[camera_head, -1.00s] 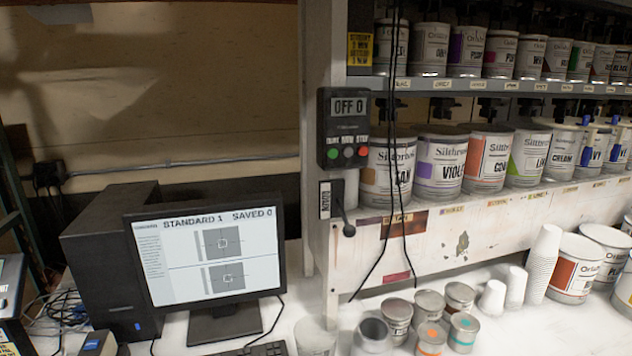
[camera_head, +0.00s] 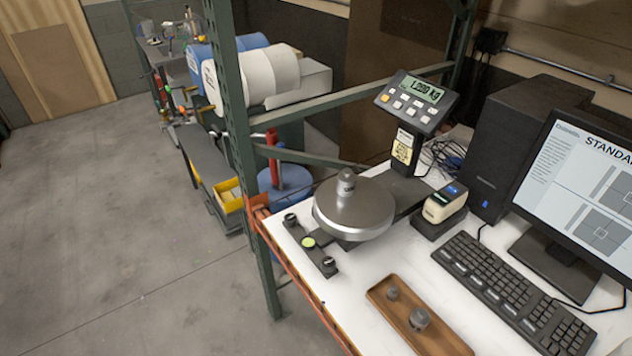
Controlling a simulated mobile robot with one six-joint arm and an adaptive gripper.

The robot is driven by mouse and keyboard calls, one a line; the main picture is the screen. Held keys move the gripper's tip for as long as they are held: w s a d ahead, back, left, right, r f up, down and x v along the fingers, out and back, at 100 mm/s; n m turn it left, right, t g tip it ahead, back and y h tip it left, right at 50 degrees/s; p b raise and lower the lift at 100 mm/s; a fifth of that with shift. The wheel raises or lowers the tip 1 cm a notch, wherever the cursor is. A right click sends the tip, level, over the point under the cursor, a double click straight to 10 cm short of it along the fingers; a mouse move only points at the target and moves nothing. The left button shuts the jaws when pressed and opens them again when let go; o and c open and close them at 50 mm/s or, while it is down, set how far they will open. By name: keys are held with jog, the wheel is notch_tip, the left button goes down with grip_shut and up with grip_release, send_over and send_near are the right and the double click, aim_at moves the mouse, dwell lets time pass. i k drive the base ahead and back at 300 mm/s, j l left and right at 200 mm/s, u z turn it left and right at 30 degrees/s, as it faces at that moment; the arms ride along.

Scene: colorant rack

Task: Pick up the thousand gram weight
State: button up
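A grey metal weight (camera_head: 346,186) with a knob top stands upright on the round steel pan (camera_head: 352,215) of a scale. It has a dark marking that is too small to read. The scale's display (camera_head: 418,92) shows a kilogram figure starting with 1; its other digits are hard to read. I cannot read which weight is the thousand gram one. My gripper is not in view.
A black keyboard (camera_head: 510,292), a monitor (camera_head: 590,195) and a label printer (camera_head: 444,204) stand to the right of the scale. A green rack post (camera_head: 238,150) rises left of the bench. Open concrete floor (camera_head: 90,230) lies further left.

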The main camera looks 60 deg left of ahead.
aim_at(346, 179)
jog(key=u, duration=2.05)
jog(key=z, duration=0.75)
jog(key=i+j+z, duration=0.2)
jog(key=j+z, duration=0.2)
jog(key=j, duration=0.15)
jog(key=i+j+z, duration=0.1)
jog(key=j+z, duration=0.3)
jog(key=j, duration=0.15)
jog(key=j+z, duration=0.45)
jog(key=j, duration=0.15)
jog(key=j+z, duration=0.4)
jog(key=j, duration=0.2)
jog(key=k+j, duration=0.1)
jog(key=j, duration=0.35)
jog(key=k+j, duration=0.15)
jog(key=j, duration=0.35)
